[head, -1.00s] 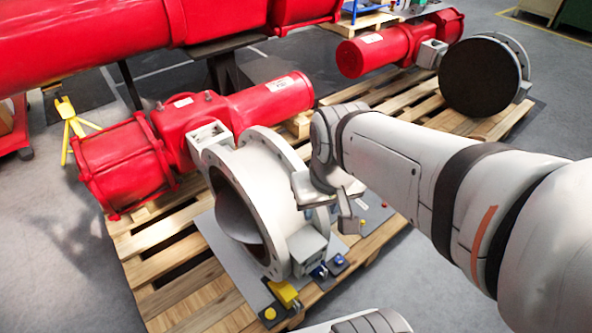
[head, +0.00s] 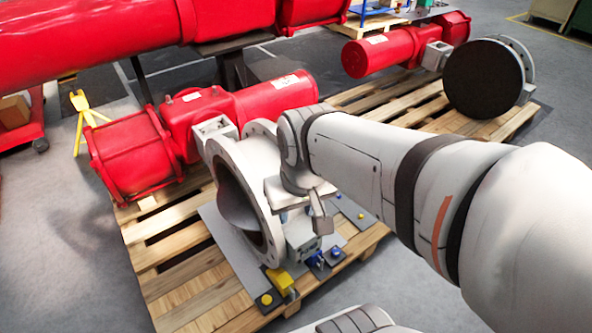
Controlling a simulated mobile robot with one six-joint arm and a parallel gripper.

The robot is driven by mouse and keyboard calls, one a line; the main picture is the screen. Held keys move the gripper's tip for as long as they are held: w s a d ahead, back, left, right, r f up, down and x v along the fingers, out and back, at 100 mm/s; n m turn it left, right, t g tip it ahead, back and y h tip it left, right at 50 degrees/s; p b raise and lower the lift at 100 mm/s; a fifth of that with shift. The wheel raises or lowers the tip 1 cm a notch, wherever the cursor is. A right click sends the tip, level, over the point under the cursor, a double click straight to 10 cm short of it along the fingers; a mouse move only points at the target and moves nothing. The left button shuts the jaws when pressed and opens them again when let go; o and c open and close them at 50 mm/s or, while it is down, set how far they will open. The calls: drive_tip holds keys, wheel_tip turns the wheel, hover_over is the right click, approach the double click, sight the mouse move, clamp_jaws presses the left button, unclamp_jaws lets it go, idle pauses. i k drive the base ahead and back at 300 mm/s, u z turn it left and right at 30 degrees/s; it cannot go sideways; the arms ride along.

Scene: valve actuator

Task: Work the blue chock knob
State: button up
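A small blue chock (head: 316,260) sits on a dark plate at the front foot of the grey valve body (head: 258,232). A round blue knob (head: 335,252) is just right of it. My gripper (head: 302,217) points down beside the right side of the valve flange, above and behind the blue chock in the picture. One grey finger shows clearly; the other is mostly hidden, so its opening cannot be judged. I see no contact between my gripper and the blue knob.
A yellow chock (head: 281,281) and yellow knob (head: 266,299) are at the pallet's front edge. The red actuator (head: 200,120) lies behind the valve on the wooden pallet (head: 190,285). A second valve (head: 483,78) stands at the upper right.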

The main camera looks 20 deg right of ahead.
sight(335, 252)
drive_tip(key=u, duration=0.05)
drive_tip(key=k, duration=0.8)
drive_tip(key=z, duration=0.7)
drive_tip(key=i, duration=1)
drive_tip(key=z, duration=0.05)
